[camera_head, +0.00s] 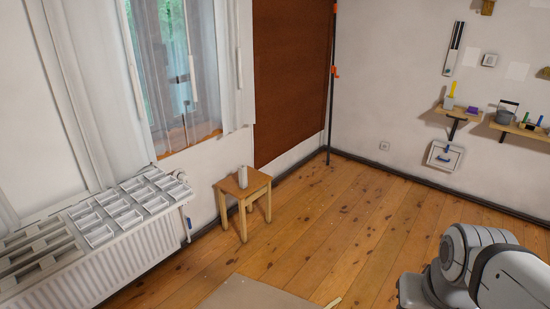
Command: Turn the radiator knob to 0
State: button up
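The white radiator (110,266) stands along the left wall under the window. A small pale knob (181,177) shows at its upper right end, near the wall; it is too small to read any number or mark on it. A small blue part (188,223) sits lower on the pipe at the same end. My arm's white and grey links show at the lower right, across the room from the radiator. My gripper is not in view.
White divided trays (122,212) lie on top of the radiator. A wooden stool (243,190) bearing a white cylinder (243,177) stands right of the knob. A cardboard sheet (255,295) lies on the wooden floor; the middle floor is clear. Shelves (457,115) hang at right.

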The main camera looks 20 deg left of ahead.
aim_at(184, 178)
jog(key=z, duration=0.3)
jog(key=i, duration=0.85)
jog(key=u, duration=2.3)
jog(key=i, duration=1.4)
jog(key=z, duration=0.4)
